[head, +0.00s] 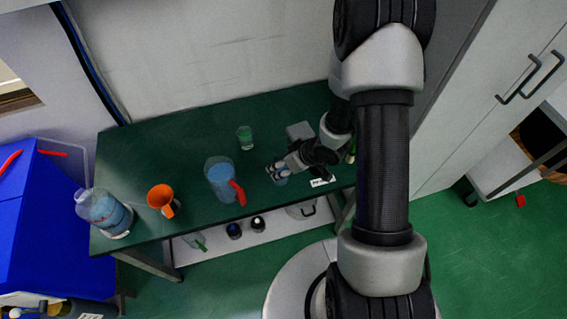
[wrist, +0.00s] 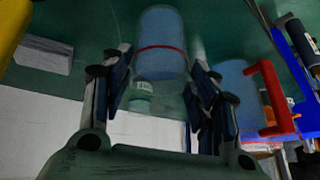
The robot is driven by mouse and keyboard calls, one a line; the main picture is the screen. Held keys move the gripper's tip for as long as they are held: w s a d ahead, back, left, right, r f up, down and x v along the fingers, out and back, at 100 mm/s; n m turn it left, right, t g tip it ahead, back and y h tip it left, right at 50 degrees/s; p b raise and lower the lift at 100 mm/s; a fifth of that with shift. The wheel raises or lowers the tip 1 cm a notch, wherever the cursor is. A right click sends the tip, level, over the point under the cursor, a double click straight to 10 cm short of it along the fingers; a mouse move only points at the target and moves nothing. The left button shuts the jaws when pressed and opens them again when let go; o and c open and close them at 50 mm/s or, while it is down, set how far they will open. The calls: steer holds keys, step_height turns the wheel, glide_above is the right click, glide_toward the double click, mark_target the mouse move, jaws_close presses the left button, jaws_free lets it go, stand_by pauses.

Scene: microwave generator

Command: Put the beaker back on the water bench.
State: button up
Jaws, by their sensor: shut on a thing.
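The beaker (wrist: 160,42) is a clear, bluish cylinder with a red ring around it. In the wrist view it stands between the two fingers of my gripper (wrist: 162,78), which are closed on its sides. In the head view my gripper (head: 279,171) is over the front right part of a dark green bench (head: 200,138), and the beaker (head: 281,180) shows only in small part at the fingertips. I cannot tell whether its base touches the bench top. A white label is on the bench's front edge, too small to read.
A blue pitcher with a red handle (head: 219,178) stands left of my gripper. A small green glass (head: 245,136) and grey box (head: 299,131) are behind. An orange mug (head: 160,195) and large bottle (head: 105,212) stand at left. The bench's back left is clear.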

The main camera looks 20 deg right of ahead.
steer(key=shift+f, duration=0.1)
steer(key=o, duration=1.7)
